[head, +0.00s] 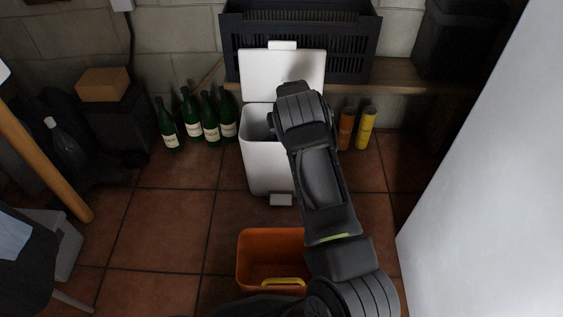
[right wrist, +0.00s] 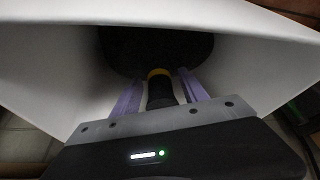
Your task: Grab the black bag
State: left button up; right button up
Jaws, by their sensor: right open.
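The black bag (right wrist: 150,42) lies inside the open white bin (head: 266,160). Its dark neck with a yellow band (right wrist: 159,73) points up toward the camera in the right wrist view. My right gripper (right wrist: 160,80) reaches down into the bin, with its two purple fingers open on either side of the neck. I cannot tell whether either finger touches it. The bin's pale inner walls (right wrist: 50,65) surround the fingers. In the head view my right arm covers part of the bin, and the bag and gripper are hidden. My left gripper is not in view.
The bin's lid (head: 272,72) stands raised at the back, before a dark slatted crate (head: 232,50). Green bottles (head: 191,117) stand left, two cylinders, orange (head: 346,128) and yellow (head: 366,128), right. An orange bucket (head: 256,240) sits in front. A white panel (head: 490,170) bounds the right.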

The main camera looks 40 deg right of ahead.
dwell(0.6)
grip_shut()
dwell(0.3)
dwell(0.9)
jog(key=shift+w+r, duration=0.1)
jog(key=shift+r, duration=0.1)
